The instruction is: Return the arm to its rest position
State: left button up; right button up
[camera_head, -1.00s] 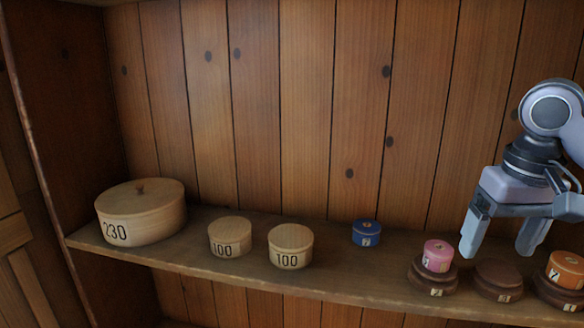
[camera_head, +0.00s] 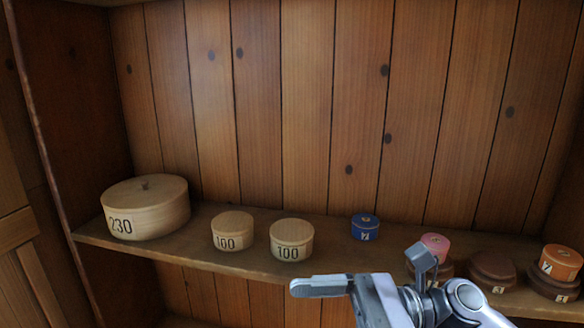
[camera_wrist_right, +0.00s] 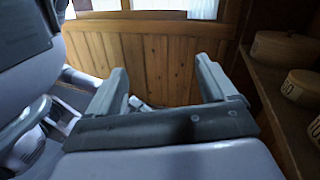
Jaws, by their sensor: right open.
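My right gripper (camera_head: 355,268) is in front of the shelf's front edge, low in the right half of the head view. One finger points left and the other stands up toward the shelf. In the right wrist view the two fingers of my right gripper (camera_wrist_right: 160,70) are spread wide with nothing between them. The gripper and wrist partly cover the pink spool (camera_head: 435,242) and the brown base under it in the head view. My left gripper is not in view.
The wooden shelf (camera_head: 330,255) holds a large round box marked 230 (camera_head: 145,208), two boxes marked 100 (camera_head: 232,232) (camera_head: 292,240), a blue spool (camera_head: 365,228), a bare brown base (camera_head: 492,270) and an orange spool (camera_head: 560,262) on a base. Wooden panels stand behind.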

jog(key=w+d+f+n+t+h, duration=0.2)
jog(key=d+f+n+t+h, duration=0.3)
jog(key=n+t, duration=0.85)
jog(key=w+d+f+n+t+h, duration=0.35)
jog(key=f+n+t, duration=0.3)
jog(key=n, duration=1.35)
jog(key=s+d+f+m+g+h, duration=0.4)
jog(key=s+f+m, duration=0.4)
jog(key=f, duration=0.3)
jog(key=s+d+f+m+g+h, duration=0.4)
jog(key=s+f+m, duration=0.45)
jog(key=f, duration=0.25)
notch_tip(320, 180, up, 11)
jog(key=w+p, duration=0.1)
jog(key=p, duration=1.2)
jog(key=shift+d, duration=0.35)
